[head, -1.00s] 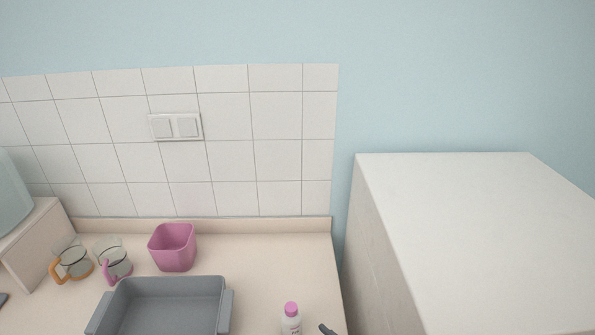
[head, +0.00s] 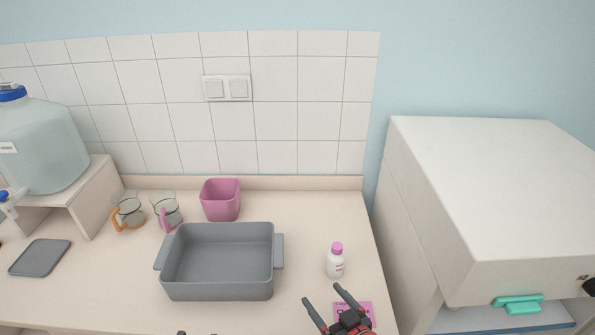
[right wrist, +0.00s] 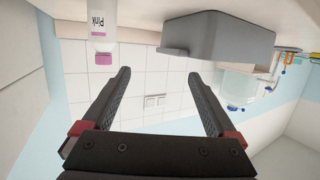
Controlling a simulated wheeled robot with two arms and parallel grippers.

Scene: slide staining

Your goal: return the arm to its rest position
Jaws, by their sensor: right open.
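My right gripper (head: 323,294) is at the bottom of the head view, over the front of the counter. Its two dark fingers stand wide apart with nothing between them, as the right wrist view also shows (right wrist: 159,74). Just beyond it stands a white bottle with a pink cap (head: 335,262), apart from the fingers. The bottle also shows at the top of the right wrist view (right wrist: 102,25), upside down in that picture. Two small dark tips at the bottom edge of the head view may be my left gripper (head: 197,333); the rest is out of frame.
A grey tray (head: 221,290) sits mid-counter, with a pink container (head: 220,202) and two glass mugs (head: 166,211) behind. A pink card (head: 362,308) lies by my right gripper. A large water jug (head: 40,145) stands left. A white cabinet (head: 480,190) rises at right.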

